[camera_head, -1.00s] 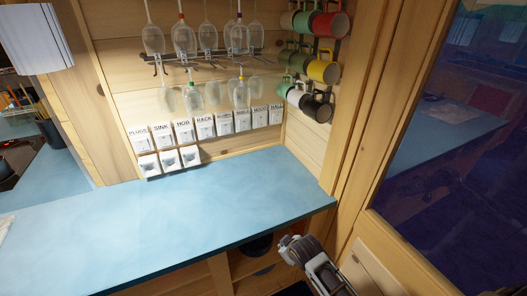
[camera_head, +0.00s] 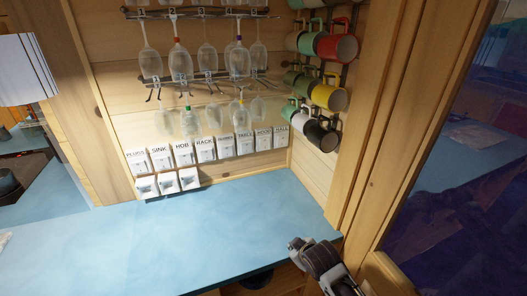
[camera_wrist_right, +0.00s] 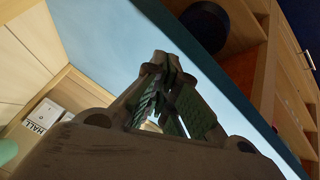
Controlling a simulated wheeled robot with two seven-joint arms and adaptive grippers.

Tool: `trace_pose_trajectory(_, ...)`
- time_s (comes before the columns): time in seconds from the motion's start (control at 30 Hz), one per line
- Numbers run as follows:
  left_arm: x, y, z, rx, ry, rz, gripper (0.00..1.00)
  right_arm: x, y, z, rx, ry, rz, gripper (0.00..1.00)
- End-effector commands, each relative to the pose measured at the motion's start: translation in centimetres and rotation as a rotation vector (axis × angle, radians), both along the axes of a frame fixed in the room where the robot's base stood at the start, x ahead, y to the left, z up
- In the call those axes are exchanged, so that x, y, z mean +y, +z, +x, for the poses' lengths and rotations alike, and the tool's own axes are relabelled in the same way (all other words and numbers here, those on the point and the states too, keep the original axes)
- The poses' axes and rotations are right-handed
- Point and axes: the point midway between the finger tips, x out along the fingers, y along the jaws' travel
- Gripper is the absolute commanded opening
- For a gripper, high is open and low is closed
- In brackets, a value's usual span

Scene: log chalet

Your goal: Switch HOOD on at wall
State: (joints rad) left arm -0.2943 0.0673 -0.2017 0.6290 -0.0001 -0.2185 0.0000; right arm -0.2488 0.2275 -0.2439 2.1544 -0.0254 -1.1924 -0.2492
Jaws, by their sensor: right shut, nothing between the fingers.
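A row of white labelled wall switches (camera_head: 208,149) runs along the wood back wall above the blue counter. The second from the right (camera_head: 263,138) seems to read HOOD, but the print is too small to be sure. The HALL switch (camera_head: 281,135) is at the right end and also shows at the lower left of the right wrist view (camera_wrist_right: 43,116). My right gripper (camera_head: 294,243) is at the counter's front right corner, well short of the switches. In the right wrist view its fingertips (camera_wrist_right: 165,62) meet, with nothing between them. My left gripper is out of view.
The blue counter (camera_head: 180,235) is clear before the switches. Several glasses hang from racks (camera_head: 200,76) above them. Several mugs (camera_head: 330,95) hang on the right wall. A wooden post (camera_head: 375,150) and dark window stand at right. Open shelves (camera_wrist_right: 240,65) lie below the counter.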

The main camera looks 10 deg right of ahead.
Motion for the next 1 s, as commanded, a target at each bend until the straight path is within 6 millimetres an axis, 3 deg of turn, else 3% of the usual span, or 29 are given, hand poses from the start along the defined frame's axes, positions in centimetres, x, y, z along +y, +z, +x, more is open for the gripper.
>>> trace_pose_trajectory(0.03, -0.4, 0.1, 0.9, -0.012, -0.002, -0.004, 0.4, 0.0, 0.1, 0.5, -0.011, 0.01, -0.008, 0.0)
trace_pose_trajectory(0.13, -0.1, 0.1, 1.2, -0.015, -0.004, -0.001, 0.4, 0.2, 0.3, 1.5, -0.034, 0.03, -0.024, 0.0)
trace_pose_trajectory(0.33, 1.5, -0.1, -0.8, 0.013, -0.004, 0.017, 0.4, 0.7, 0.9, 4.2, -0.099, 0.09, -0.07, 0.0)
trace_pose_trajectory(0.57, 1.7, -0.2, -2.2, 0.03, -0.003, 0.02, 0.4, 1.4, 2.1, 8.6, -0.206, 0.184, -0.156, 0.0)
trace_pose_trajectory(1.0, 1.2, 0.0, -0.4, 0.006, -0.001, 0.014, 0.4, 2.2, 5.4, 16.5, -0.406, 0.355, -0.343, 0.0)
